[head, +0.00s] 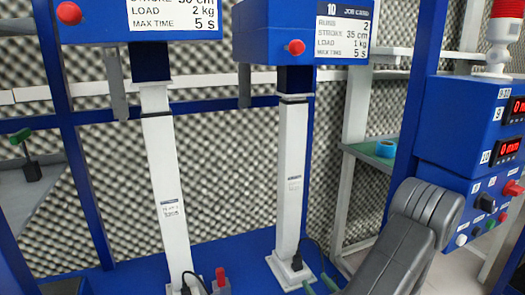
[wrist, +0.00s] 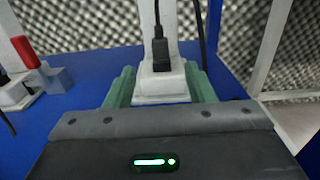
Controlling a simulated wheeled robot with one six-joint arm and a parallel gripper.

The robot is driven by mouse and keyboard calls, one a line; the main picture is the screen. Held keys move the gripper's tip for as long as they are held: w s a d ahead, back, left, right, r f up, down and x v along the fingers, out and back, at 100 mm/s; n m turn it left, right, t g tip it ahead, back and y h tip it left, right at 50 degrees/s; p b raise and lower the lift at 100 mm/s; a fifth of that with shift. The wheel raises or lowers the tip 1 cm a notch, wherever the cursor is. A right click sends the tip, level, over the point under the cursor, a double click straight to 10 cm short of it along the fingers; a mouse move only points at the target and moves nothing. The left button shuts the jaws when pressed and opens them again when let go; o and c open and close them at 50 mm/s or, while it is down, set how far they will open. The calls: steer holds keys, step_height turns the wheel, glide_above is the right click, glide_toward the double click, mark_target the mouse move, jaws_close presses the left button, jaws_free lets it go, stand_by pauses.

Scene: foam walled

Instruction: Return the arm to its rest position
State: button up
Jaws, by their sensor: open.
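My arm (head: 410,240) is a grey link reaching in from the lower right in the head view. Only the green tips of my gripper (head: 319,285) show there, at the bottom edge by the foot of the right white column. In the wrist view my gripper (wrist: 163,83) has its two green fingers apart, one to each side of the column's white foot (wrist: 161,88). A black plug (wrist: 160,50) with a cable sits in that foot. Whether the fingers touch the foot cannot be told.
Two white columns (head: 167,190) (head: 291,180) hang under blue boxes with labels. A blue control panel (head: 470,160) stands close to the right of my arm. A red switch (wrist: 25,52) sits left of my gripper. Blue posts and patterned foam walls stand behind.

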mark_target(298, 251)
steer(key=shift+s+d, duration=0.3)
steer(key=shift+s, duration=0.35)
steer(key=shift+w+a, duration=0.15)
steer(key=shift+w, duration=0.05)
steer(key=b+x, duration=0.3)
steer(key=x, duration=0.9)
steer(key=shift+w+a, duration=0.25)
steer(key=shift+w, duration=0.1)
step_height(298, 251, up, 3)
steer(key=p, duration=0.3)
steer(key=shift+w+r, duration=0.1)
steer(key=shift+w, duration=0.1)
steer(key=shift+r+p, duration=0.4)
steer(key=shift+p, duration=0.4)
steer(key=shift+r+p, duration=1.4)
steer(key=shift+r, duration=0.3)
